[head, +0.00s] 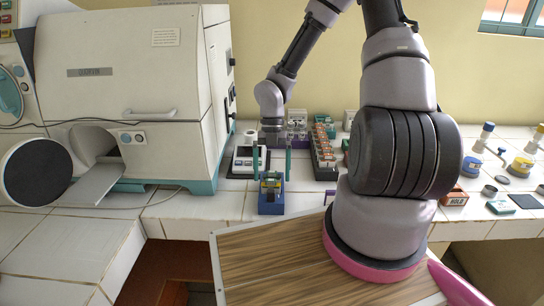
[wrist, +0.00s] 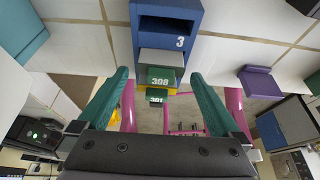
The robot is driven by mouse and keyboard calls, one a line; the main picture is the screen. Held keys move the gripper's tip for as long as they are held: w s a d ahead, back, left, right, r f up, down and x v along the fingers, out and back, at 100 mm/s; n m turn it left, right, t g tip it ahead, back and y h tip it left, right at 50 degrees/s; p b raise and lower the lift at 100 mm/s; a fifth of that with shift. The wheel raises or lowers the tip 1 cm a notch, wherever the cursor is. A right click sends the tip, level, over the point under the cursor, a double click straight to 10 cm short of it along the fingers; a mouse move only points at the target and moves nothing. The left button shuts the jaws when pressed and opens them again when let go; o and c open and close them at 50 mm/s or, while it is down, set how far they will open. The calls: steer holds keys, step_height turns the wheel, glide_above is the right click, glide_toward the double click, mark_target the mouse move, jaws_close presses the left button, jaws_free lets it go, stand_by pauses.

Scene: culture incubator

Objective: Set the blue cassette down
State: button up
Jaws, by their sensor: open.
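The blue cassette (head: 270,208) stands on the white tiled counter below my gripper (head: 271,176). In the wrist view the cassette (wrist: 188,57) shows a white 3 on its side. Green pieces marked 308 (wrist: 160,77) and 301 (wrist: 157,97) and a bit of yellow show at it. My gripper (wrist: 160,74) is open, with its two teal fingers apart on either side of the green pieces. I cannot tell whether a finger touches the cassette.
A white incubator (head: 130,70) stands at left, its round door (head: 35,173) open and a shelf (head: 95,186) sticking out. A scale (head: 245,165) and a rack of orange-topped boxes (head: 323,155) stand behind the cassette. A wooden-topped surface (head: 280,260) is in front.

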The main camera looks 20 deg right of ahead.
steer(key=v, duration=0.5)
steer(key=shift+w+r, duration=0.15)
steer(key=shift+r, duration=0.15)
steer(key=s+d+r+m+t+h, duration=0.1)
steer(key=d+r+m+t, duration=0.1)
steer(key=r+m, duration=0.75)
steer(key=s+d+r+m+t+h, duration=0.1)
steer(key=d+r+m+t, duration=0.2)
steer(key=r+m, duration=0.65)
steer(key=s+r+m+t+y, duration=0.2)
steer(key=s+r+m+t, duration=0.4)
steer(key=r+m, duration=0.8)
steer(key=s+m, duration=0.3)
steer(key=shift+a+m+y, duration=0.25)
steer(key=shift+m+y, duration=0.05)
